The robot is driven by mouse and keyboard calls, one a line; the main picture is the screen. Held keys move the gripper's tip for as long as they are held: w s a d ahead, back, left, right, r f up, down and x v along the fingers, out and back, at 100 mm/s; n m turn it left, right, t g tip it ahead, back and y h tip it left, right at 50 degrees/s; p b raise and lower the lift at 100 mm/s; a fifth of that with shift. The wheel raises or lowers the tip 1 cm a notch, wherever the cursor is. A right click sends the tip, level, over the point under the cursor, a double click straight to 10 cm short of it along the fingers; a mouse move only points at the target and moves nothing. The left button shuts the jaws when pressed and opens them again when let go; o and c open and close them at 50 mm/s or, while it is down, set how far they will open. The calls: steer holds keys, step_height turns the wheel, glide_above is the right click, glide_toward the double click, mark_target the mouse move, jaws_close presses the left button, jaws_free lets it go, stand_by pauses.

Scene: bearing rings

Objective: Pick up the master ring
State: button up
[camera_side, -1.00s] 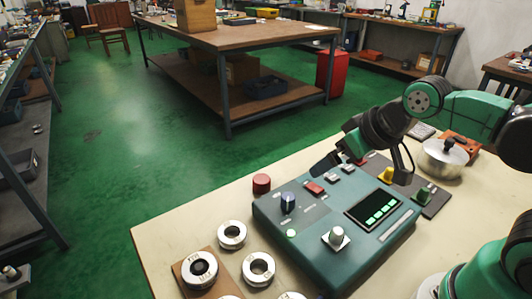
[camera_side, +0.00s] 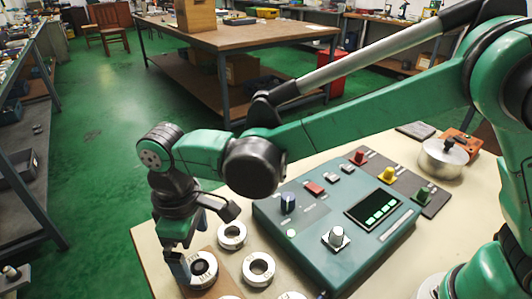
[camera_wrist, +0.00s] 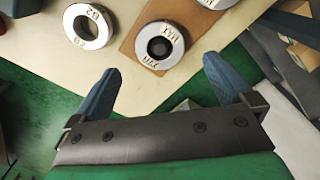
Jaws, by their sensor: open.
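Several silver rings lie on the cream table. One ring (camera_side: 205,283) lies on a brown board (camera_side: 158,262) and has a dark centre; it also shows in the wrist view (camera_wrist: 142,50), with lettering I read as "MAX". I cannot tell for sure whether it is the master ring. Another ring (camera_wrist: 77,37), marked something like "62", lies left of it on the bare table. My gripper (camera_side: 183,270) is low at the left of the board and partly covers the ring there. In the wrist view my gripper (camera_wrist: 162,66) is open and empty, its fingertips just short of the board ring.
Two more rings (camera_side: 232,246) (camera_side: 258,280) lie right of the board, and others are cut off below. A teal control box (camera_side: 310,262) with knobs stands right of them. A lidded metal pot (camera_side: 443,168) is farther back. The table's left edge is close to my gripper.

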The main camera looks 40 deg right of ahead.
mark_target(199, 266)
steer(key=shift+f, duration=2.65)
steer(key=c, duration=1.5)
steer(key=shift+o, duration=0.2)
steer(key=shift+r, duration=0.15)
